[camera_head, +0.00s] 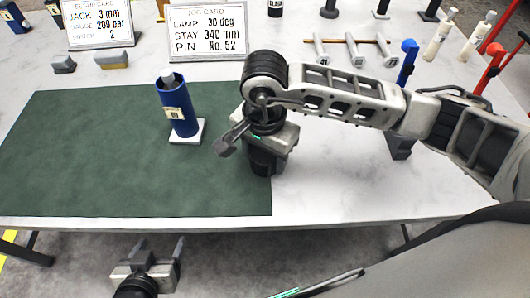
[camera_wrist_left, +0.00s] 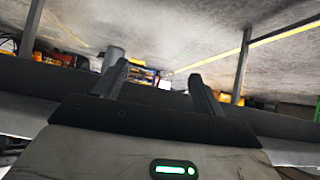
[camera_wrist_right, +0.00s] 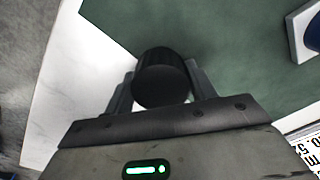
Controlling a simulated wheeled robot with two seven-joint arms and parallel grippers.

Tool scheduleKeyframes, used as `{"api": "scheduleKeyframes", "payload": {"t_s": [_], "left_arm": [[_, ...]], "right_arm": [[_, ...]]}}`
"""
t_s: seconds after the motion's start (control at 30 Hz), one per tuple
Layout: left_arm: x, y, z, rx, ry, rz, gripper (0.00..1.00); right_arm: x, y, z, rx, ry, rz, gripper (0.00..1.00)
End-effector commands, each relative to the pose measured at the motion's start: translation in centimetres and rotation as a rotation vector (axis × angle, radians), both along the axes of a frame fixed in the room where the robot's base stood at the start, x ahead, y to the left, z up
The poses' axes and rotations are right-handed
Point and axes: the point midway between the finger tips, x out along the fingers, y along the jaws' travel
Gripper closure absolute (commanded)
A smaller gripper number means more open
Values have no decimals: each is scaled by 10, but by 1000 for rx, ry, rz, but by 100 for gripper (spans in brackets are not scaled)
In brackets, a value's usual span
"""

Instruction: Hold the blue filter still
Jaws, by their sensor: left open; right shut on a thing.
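The blue filter (camera_head: 178,108) is a blue cylinder with a pale label. It stands on a white square base (camera_head: 187,138) on the green mat, leaning slightly in the head view. Part of it shows at the edge of the right wrist view (camera_wrist_right: 314,32). My right gripper (camera_head: 266,150) is to the right of it, near the mat's right edge, apart from it. The right gripper is shut on a black cylinder (camera_wrist_right: 160,82), whose lower end is hard to judge against the mat. My left gripper (camera_head: 160,250) is open and empty, in front of the table's front edge.
The green mat (camera_head: 90,160) is otherwise clear. Two cards, the clamp card (camera_head: 98,22) and the job card (camera_head: 207,33), stand behind it. Grey and tan blocks (camera_head: 111,60), hammer-like pieces (camera_head: 354,50), and blue and red-handled tools (camera_head: 407,62) stand at the back. My right arm crosses the table's right side.

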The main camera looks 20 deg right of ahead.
Motion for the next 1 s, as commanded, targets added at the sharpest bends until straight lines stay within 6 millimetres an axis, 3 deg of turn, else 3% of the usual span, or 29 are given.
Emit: {"api": "scheduleKeyframes", "payload": {"t_s": [0.17, 0.3, 0.6, 0.8, 1.0], "left_arm": [[0, 0, -1, 0, -1, 0, 29], [1, 0, -1, -2, -4, -1, 29], [3, -2, -9, -7, -8, -2, 29], [5, -4, -7, -11, -18, -7, 29], [5, -4, -10, -9, -15, -10, 29]], "right_arm": [[1, 0, 11, 3, -3, 0, 66], [1, 0, 32, 1, -6, 1, 66], [-36, 47, 94, 3, -8, 12, 66], [-66, 83, 114, 1, -6, 9, 66], [-83, 103, 126, 1, -2, 4, 66]]}}
